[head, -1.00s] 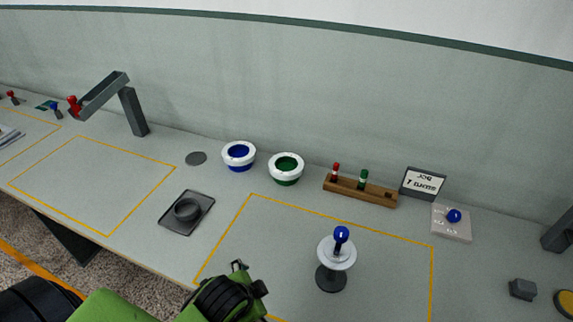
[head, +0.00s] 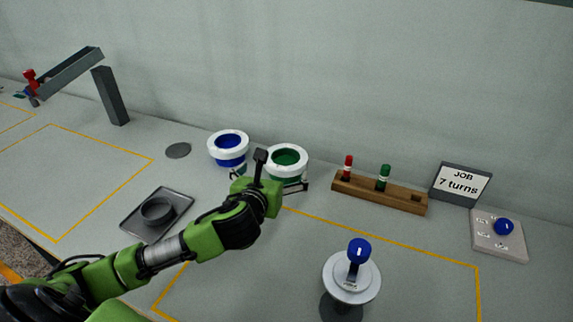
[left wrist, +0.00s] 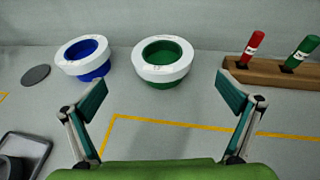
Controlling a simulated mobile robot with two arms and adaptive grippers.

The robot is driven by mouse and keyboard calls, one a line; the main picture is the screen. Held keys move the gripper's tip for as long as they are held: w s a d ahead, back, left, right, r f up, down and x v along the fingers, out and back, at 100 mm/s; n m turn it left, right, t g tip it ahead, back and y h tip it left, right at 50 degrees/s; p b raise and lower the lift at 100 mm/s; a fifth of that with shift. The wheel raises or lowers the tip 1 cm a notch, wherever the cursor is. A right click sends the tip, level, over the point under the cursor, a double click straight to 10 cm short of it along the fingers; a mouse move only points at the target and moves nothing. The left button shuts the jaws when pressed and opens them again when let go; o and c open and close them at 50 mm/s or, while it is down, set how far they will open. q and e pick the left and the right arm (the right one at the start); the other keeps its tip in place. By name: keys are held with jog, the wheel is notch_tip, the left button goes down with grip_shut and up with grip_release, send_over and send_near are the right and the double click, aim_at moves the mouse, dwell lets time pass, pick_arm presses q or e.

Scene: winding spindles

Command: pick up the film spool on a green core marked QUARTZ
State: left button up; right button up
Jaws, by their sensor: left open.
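The film spool on a green core (head: 288,157) stands on the bench near the wall, a white band of film around it. In the left wrist view the green-core spool (left wrist: 163,73) is ahead between the fingers; its marking is too small to read. A similar spool on a blue core (head: 229,146) stands to its left. My left gripper (head: 270,180) is open and empty, its fingers spread in front of the green-core spool and apart from it in the left wrist view (left wrist: 162,97). My right gripper is not in view.
A wooden rack (head: 379,194) with a red and a green marker stands to the right, beside a sign reading "JOB 7 turns" (head: 461,184). A winding spindle with a blue knob (head: 350,279) stands in front. A dark tray (head: 180,205) lies at left.

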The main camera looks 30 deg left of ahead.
aim_at(281, 167)
pick_arm(q)
jog(key=x, duration=0.8)
jog(key=shift+w+f, duration=0.1)
jog(key=shift+d+x, duration=0.1)
jog(key=shift+x, duration=1.2)
jog(key=shift+d+x, duration=0.15)
jog(key=shift+x, duration=1.15)
jog(key=shift+f, duration=0.1)
jog(key=c, duration=1.1)
